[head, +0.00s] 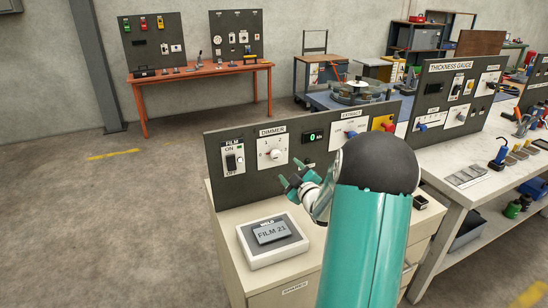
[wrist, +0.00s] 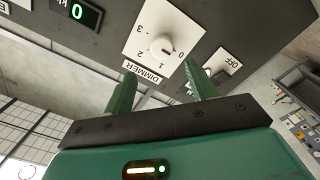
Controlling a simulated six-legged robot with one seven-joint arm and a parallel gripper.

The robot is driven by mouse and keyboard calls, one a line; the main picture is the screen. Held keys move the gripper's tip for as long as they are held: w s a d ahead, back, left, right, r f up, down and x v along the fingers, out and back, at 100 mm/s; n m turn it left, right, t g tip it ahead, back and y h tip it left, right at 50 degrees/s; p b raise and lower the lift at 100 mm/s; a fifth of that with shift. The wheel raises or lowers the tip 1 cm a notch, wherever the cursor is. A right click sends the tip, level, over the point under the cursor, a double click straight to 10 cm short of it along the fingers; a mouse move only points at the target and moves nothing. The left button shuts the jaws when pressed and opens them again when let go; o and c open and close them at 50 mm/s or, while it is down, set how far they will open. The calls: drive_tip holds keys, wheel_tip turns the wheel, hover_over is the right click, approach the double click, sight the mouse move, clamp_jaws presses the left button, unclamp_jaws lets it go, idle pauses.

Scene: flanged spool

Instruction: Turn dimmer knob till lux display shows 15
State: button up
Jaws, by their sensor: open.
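The dimmer knob (head: 275,153) is a round white dial on a white plate labelled DIMMER, on the upright dark panel. It also shows in the wrist view (wrist: 163,48), where its plate appears upside down with a scale marked 0 to 3. A small black display (head: 312,136) right of the dimmer shows a green 0; it also shows in the wrist view (wrist: 77,12). My gripper (head: 291,172) is open in front of the panel, just below and right of the dimmer in the head view. In the wrist view its two green fingers (wrist: 158,75) are spread and empty, apart from the knob.
A FILM switch (head: 232,160) with ON and OFF marks sits left of the dimmer. An EXTRACT plate (head: 348,132) and a red knob on yellow (head: 384,123) are to the right. A white tray (head: 272,241) labelled FILM 21 lies on the cabinet top below.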

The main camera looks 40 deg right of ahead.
sight(278, 157)
drive_tip(key=x, duration=1.1)
drive_tip(key=shift+a, duration=0.15)
drive_tip(key=shift+w, duration=0.1)
drive_tip(key=c, duration=1)
